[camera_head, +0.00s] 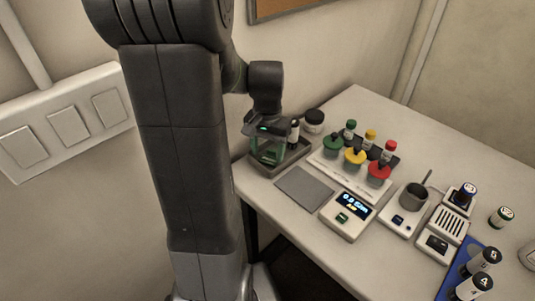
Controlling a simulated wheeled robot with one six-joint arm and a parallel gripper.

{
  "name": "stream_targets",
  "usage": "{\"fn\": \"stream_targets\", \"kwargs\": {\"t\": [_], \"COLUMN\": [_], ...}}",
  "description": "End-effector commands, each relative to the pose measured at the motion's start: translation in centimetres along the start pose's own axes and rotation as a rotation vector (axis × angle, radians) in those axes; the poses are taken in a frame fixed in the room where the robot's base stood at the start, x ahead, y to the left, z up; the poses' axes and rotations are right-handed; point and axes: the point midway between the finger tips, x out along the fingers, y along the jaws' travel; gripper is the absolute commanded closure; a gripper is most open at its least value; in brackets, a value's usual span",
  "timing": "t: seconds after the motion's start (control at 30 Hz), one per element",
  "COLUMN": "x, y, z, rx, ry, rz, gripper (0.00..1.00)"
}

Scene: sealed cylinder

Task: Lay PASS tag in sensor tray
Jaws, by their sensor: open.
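My gripper (272,150) points down over a shallow dark-grey tray (298,157) at the table's left end, which looks like the sensor tray. Its jaws are open. A small green thing (268,155), possibly the PASS tag, shows between or just below the fingers, low in the tray area. The fingers partly cover it, so I cannot tell whether it touches the tray floor or a finger. No lettering is readable on it.
To the right are a flat grey pad (303,188), a rack with green, yellow and red caps (355,156), a display box (347,214), a grey cup (413,195) and dark bottles (475,286).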

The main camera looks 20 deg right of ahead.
Motion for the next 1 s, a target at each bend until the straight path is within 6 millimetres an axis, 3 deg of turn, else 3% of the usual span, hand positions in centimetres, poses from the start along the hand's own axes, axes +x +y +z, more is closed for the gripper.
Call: {"fn": "stream_targets", "kwargs": {"t": [0.2, 0.43, 0.63, 1.0], "x": [-5.1, -8.8, -9.8, -9.5], "y": [0.0, 0.0, 0.0, 0.0], "z": [-0.1, 0.0, 0.0, 0.0], "rx": [0.000, 0.000, 0.000, 0.000], "ry": [0.006, 0.002, 0.001, -0.001], "rz": [-0.002, -0.001, 0.000, 0.000], "gripper": [0.43, 0.43, 0.43, 0.43]}}
